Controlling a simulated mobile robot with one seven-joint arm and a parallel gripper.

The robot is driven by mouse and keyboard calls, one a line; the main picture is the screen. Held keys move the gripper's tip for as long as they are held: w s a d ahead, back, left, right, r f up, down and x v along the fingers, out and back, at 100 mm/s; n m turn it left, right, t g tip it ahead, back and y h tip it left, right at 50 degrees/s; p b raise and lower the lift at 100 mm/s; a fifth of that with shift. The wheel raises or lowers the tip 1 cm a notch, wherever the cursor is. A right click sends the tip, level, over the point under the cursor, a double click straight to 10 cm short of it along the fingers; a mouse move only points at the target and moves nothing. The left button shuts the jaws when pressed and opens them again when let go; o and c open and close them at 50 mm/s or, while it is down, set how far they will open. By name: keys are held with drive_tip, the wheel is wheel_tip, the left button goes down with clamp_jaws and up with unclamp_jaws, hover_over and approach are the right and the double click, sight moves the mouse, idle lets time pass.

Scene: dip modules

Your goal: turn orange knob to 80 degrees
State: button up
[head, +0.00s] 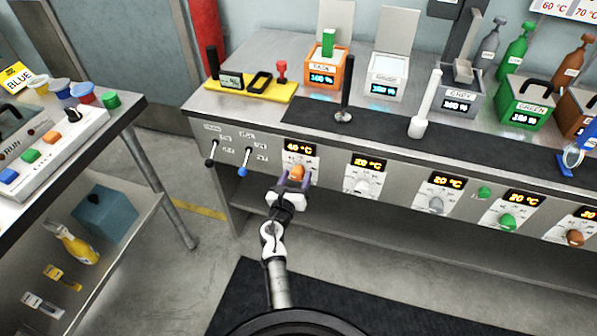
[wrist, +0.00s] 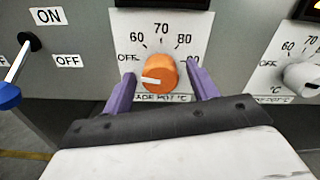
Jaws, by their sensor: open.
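The orange knob (wrist: 160,73) is on the white dial plate (wrist: 188,22) of the bench's front panel. It also shows in the head view (head: 297,172), below a display (head: 299,148) that seems to read 40 °C. In the wrist view its white pointer mark points left and slightly down, just below the OFF label. The marks 60, 70 and 80 run across the top of the dial. My gripper (head: 295,180) is open, with one purple finger on each side of the knob. Small gaps show between fingers and knob. The right finger partly covers a label right of 80.
A blue-tipped lever (head: 246,160) and a black-tipped lever (head: 211,153) are left of the dial. A white knob (head: 362,187) on its own dial is to the right. Several containers stand on the bench top (head: 268,62) above. A side cart (head: 130,105) is at left.

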drive_tip(key=shift+r, duration=0.1)
drive_tip(key=c, duration=1)
